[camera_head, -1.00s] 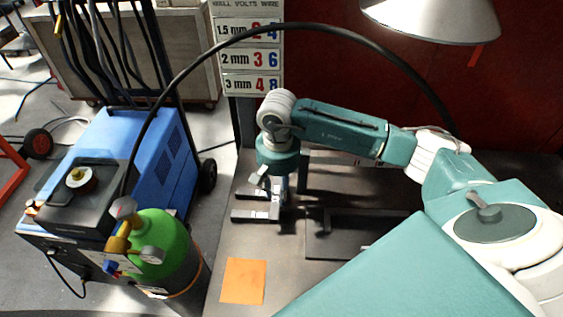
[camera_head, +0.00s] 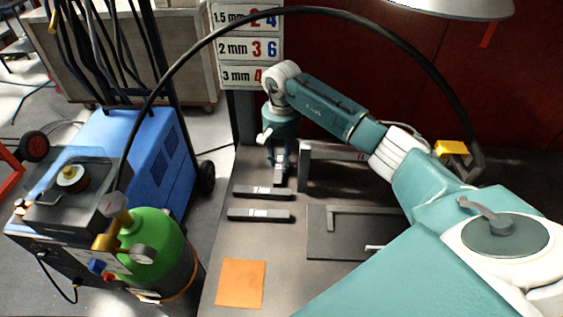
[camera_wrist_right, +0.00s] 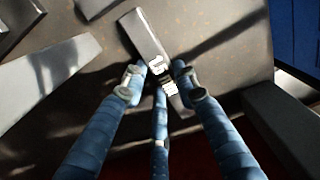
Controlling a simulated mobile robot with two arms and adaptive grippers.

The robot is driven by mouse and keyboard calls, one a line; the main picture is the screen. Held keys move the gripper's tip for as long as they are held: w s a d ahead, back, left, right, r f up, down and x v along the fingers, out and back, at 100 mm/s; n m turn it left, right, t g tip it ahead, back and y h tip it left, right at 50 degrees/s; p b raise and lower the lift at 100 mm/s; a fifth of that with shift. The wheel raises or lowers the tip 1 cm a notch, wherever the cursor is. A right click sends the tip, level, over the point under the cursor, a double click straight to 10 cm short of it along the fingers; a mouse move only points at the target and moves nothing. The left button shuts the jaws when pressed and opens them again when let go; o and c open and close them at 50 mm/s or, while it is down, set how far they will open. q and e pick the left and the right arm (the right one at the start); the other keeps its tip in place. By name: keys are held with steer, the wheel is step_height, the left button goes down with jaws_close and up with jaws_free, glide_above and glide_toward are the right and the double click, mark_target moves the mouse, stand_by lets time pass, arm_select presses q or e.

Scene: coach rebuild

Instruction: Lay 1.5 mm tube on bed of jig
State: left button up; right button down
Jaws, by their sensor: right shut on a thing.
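My right gripper (camera_head: 279,160) is at the back left of the bench. It is shut on a short grey tube with a white label (camera_head: 279,174). In the right wrist view this tube (camera_wrist_right: 147,35) lies between the fingers (camera_wrist_right: 159,82), and its label seems to read 1.5. Its far part is hidden by the fingers, and I cannot tell its height above the bench. Two more grey bars, (camera_head: 262,191) and (camera_head: 259,215), lie side by side nearer me. The likely jig is a dark plate (camera_head: 350,247) with an L-shaped fence, right of them, partly behind my arm.
A grey raised bar (camera_head: 330,152) stands right of the gripper. An orange square (camera_head: 241,283) lies at the front left of the bench (camera_head: 225,240). A blue welder (camera_head: 140,150) and green cylinder (camera_head: 155,245) stand left. A thickness sign (camera_head: 247,47) hangs behind.

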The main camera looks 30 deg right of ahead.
steer(key=shift+f, duration=0.1)
steer(key=c, duration=1.3)
jaws_free()
steer(key=shift+c, duration=0.2)
